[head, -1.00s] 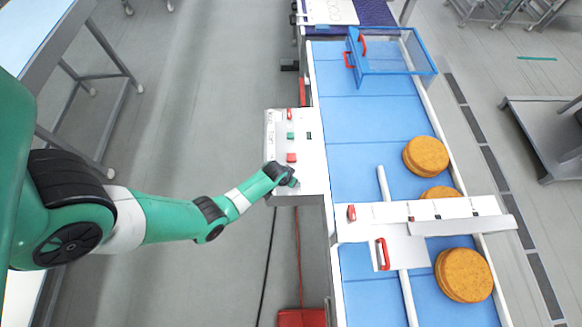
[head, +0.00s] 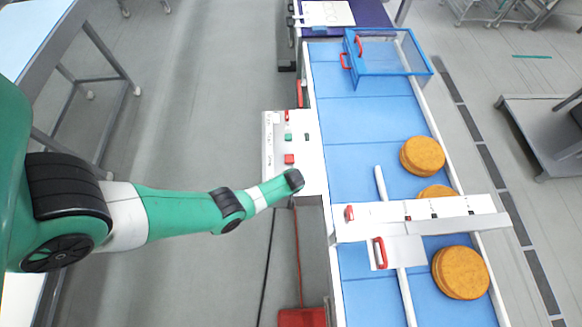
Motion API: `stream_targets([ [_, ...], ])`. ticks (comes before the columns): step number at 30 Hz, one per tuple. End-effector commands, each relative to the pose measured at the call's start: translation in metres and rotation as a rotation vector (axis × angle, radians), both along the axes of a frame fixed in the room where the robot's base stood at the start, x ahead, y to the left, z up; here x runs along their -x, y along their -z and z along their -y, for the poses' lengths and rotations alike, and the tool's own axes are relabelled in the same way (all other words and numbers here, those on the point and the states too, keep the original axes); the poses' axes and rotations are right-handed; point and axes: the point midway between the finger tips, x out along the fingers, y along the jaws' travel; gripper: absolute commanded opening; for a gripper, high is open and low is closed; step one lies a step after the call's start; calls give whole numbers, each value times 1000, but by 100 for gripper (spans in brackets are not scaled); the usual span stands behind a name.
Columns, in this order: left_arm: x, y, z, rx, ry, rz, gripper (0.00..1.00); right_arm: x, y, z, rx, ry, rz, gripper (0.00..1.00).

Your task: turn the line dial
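The white control panel (head: 276,143) stands at the left side of the blue conveyor. It bears a green button (head: 288,137), a red button (head: 289,159), a red part (head: 287,115) at its far end and a small dark mark (head: 307,137). I cannot make out the line dial clearly; the near end of the panel is partly covered by my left wrist. My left gripper (head: 295,181) is over that near end, seen from above and behind. Its fingers are hidden, so neither opening nor contact shows. My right gripper is not in view.
Several orange-brown rounds (head: 461,272) lie on the blue belt (head: 365,122). A white bridge with a red handle (head: 380,253) crosses the belt. A blue clear-sided guard (head: 390,55) stands at the far end. A red floor box (head: 302,317) lies below the panel.

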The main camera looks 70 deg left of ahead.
Motion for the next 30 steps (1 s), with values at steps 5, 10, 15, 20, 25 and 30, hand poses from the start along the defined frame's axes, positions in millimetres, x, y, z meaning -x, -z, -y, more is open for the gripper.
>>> stream_targets([
  [5,0,1,0,1,-12,0,4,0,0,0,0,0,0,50],
  [10,0,1,0,1,-12,0,4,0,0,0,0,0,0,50],
  [15,0,1,0,1,-12,0,71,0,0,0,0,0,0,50],
  [20,0,1,0,1,-11,0,90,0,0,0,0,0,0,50],
  [25,0,0,0,1,-11,0,90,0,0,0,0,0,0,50],
  [30,0,-7,1,1,-11,0,90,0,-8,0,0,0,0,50],
])
